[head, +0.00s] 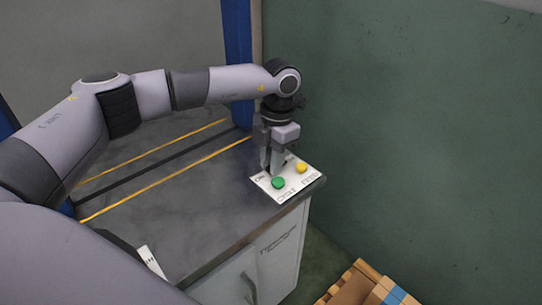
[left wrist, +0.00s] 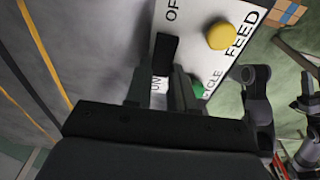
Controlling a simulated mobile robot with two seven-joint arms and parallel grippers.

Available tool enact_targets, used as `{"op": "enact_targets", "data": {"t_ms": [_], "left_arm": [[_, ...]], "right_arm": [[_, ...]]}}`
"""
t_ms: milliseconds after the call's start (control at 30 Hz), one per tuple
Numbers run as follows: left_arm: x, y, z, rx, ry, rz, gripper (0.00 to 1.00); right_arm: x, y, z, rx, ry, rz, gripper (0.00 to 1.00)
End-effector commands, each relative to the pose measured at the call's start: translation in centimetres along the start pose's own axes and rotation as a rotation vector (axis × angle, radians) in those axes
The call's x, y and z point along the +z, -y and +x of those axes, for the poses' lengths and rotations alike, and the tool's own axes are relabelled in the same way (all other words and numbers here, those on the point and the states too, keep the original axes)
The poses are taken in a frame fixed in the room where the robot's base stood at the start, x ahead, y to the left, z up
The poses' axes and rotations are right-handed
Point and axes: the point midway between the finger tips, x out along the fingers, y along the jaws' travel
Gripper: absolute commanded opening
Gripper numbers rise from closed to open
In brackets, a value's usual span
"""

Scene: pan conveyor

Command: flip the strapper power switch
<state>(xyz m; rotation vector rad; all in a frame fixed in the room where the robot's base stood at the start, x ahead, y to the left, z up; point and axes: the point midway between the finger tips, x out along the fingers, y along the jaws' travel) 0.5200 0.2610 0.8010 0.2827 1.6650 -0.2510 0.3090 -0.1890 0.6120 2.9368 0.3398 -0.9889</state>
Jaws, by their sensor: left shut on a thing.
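The white control panel (head: 290,188) lies on the front right corner of the cabinet top. My left gripper (head: 270,168) points down onto the panel, behind the green button. In the left wrist view the black power switch (left wrist: 167,48) sits on the panel (left wrist: 190,15), with a partly hidden OFF label above it and another label below it. The two fingers (left wrist: 162,85) are shut on the switch from either side. The gripper hides the switch in the head view. I cannot tell which way the switch is tipped.
A green button (head: 278,183) and a yellow button (head: 301,168) sit close to the gripper. The cabinet (head: 200,200) has yellow and black stripes across its top. A green wall (head: 420,110) stands behind at right. A wooden pallet with boxes (head: 365,288) is at the bottom right.

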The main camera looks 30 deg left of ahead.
Motion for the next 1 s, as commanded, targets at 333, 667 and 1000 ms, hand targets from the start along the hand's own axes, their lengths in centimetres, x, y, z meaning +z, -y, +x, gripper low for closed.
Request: {"op": "enact_targets", "data": {"t_ms": [333, 667, 1000], "left_arm": [[0.57, -0.01, -0.32, 0.001, -0.159, -0.002, 0.00], [0.91, -0.08, -0.23, 0.003, -0.283, -0.002, 0.00], [0.92, -0.03, -0.47, 0.000, -0.321, 0.001, 0.00]], "right_arm": [[-1.01, 0.04, -0.72, 0.000, -0.001, 0.000, 0.43], [-0.63, -0.03, -0.25, 0.001, -0.004, -0.001, 0.43], [-0.50, -0.07, -0.13, 0.001, -0.004, -0.003, 0.43]]}}
